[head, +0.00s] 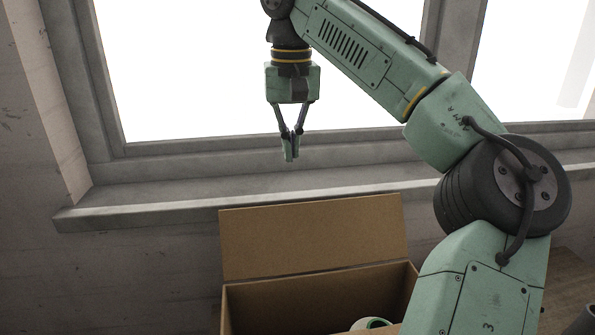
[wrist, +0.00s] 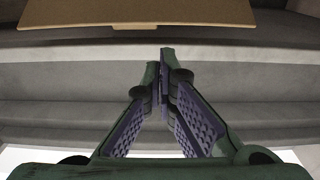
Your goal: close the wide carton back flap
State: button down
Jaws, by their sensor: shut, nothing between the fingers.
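The wide brown carton (head: 320,292) stands open at the bottom of the head view. Its back flap (head: 312,236) stands up from the rear edge, tilted a little back toward the window sill. In the wrist view the flap (wrist: 135,14) shows as a brown board along the top edge. My gripper (head: 291,157) hangs pointing down above and behind the flap's top edge, apart from it. The fingers are shut together with nothing between them, also in the wrist view (wrist: 163,55). The carton's front and right side are partly hidden by my arm and the frame edge.
A round pale and green item (head: 372,323) lies inside the carton. The window sill (head: 160,207) runs behind the carton, with the bright window above it. A wooden surface (head: 570,290) and a dark object (head: 583,320) are at the lower right.

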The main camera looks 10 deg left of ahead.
notch_tip(320, 180, down, 10)
jog(key=shift+w+a+r, duration=0.1)
jog(key=shift+w, duration=0.05)
dwell(0.3)
dwell(0.4)
